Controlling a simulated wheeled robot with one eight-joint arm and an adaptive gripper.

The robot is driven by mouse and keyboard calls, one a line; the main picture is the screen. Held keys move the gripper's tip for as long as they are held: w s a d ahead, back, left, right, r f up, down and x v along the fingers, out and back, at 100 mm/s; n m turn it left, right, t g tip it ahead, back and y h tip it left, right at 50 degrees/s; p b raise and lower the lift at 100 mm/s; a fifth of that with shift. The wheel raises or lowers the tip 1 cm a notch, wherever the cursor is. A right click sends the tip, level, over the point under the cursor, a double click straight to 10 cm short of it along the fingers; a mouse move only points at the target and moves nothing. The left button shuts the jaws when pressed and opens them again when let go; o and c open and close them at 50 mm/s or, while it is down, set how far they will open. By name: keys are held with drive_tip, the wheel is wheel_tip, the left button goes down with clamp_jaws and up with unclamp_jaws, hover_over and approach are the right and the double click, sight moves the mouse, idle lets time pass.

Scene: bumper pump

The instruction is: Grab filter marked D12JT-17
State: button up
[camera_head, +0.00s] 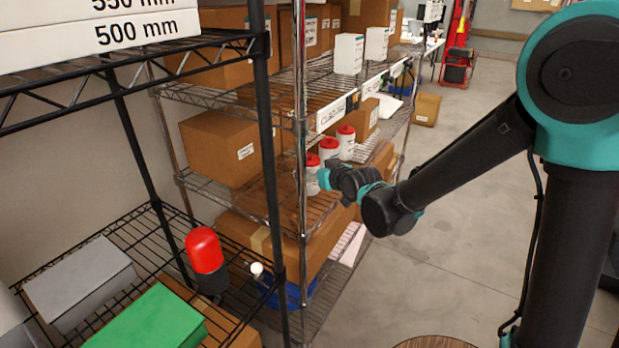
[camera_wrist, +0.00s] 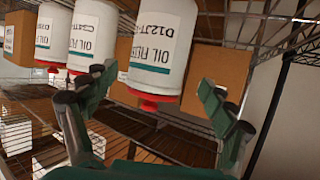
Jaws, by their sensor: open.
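Several white oil filters with red ends stand in a row on the middle shelf. The filter marked D12JT (camera_wrist: 165,45) is nearest in the wrist view; the end of its marking is cut off or unclear. It appears to be the nearest canister (camera_head: 312,178) in the head view. Another filter (camera_wrist: 93,35), marked with C2, stands beside it, and a further one (camera_wrist: 52,35) is at the left. My gripper (camera_wrist: 157,82) is open and empty, with its fingers spread to either side of the D12JT filter's red end. In the head view my gripper (camera_head: 325,178) is at the shelf front, partly covering the filters.
Cardboard boxes (camera_head: 222,148) stand behind the filters on the wire shelf (camera_head: 228,198). A chrome post (camera_head: 301,120) rises close to the left of my gripper. A red-topped canister (camera_head: 204,250) stands on the nearer black rack.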

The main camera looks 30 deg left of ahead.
drive_tip(key=shift+f+x, duration=0.2)
drive_tip(key=shift+x, duration=2)
drive_tip(key=shift+w+d, duration=0.1)
drive_tip(key=shift+d, duration=0.1)
drive_tip(key=c, duration=1.7)
drive_tip(key=shift+c, duration=0.5)
drive_tip(key=shift+d+r, duration=0.1)
